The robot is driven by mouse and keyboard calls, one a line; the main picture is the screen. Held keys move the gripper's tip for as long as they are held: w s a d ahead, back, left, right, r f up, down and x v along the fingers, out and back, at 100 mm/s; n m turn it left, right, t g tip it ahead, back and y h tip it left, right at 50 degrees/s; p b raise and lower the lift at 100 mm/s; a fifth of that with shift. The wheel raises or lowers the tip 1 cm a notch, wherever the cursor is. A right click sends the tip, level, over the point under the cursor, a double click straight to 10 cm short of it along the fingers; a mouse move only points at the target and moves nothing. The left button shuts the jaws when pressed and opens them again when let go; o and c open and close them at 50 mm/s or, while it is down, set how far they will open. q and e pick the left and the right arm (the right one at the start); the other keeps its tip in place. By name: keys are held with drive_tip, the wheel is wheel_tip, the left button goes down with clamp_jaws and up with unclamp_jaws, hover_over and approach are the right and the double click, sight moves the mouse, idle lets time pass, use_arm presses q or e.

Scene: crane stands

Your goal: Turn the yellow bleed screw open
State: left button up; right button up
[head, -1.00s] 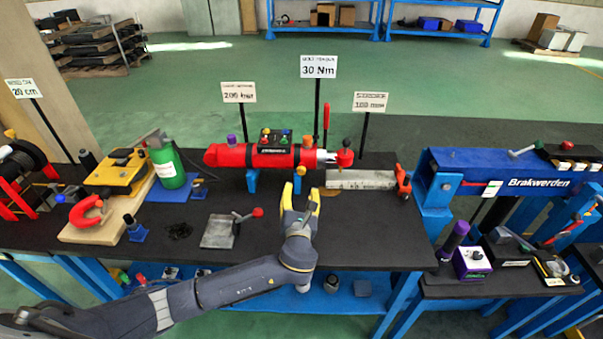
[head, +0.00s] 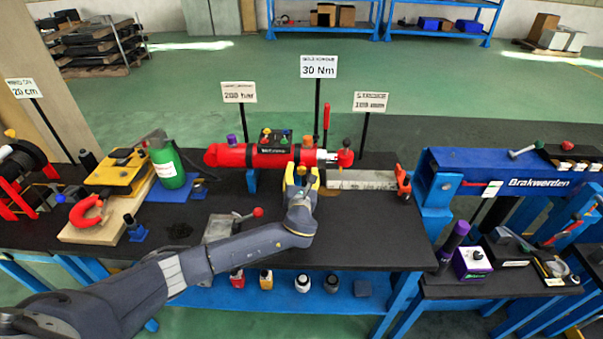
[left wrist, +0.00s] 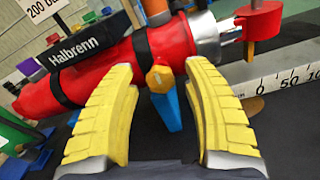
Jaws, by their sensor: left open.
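The yellow bleed screw (left wrist: 160,78) is a hexagonal knob on the near side of the red cylinder (left wrist: 105,68). In the head view the red cylinder (head: 222,155) lies level on blue supports, and my gripper largely hides the screw. My left gripper (head: 301,172) is open in front of the cylinder. In the left wrist view its yellow fingers (left wrist: 160,85) are spread, with the screw showing between their tips and clear space on both sides. No contact with the screw shows. My right gripper is in neither view.
A grey scale bar (head: 365,180) lies right of the cylinder, by its red-topped rod end (head: 346,156). A black box (head: 275,138) sits on top of the cylinder. A green bottle (head: 168,165) and a lever plate (head: 219,229) stand left. The front right tabletop is clear.

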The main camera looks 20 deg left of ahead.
use_arm(q)
clamp_jaws()
idle(0.3)
drive_tip(key=shift+n, duration=0.3)
drive_tip(key=n, duration=0.4)
drive_tip(key=shift+n, duration=0.3)
drive_tip(key=n, duration=0.5)
drive_tip(key=shift+a+r+n, duration=0.1)
drive_tip(key=shift+n, duration=0.2)
drive_tip(key=n, duration=0.9)
drive_tip(key=shift+a, duration=0.15)
drive_tip(key=shift+n, duration=0.4)
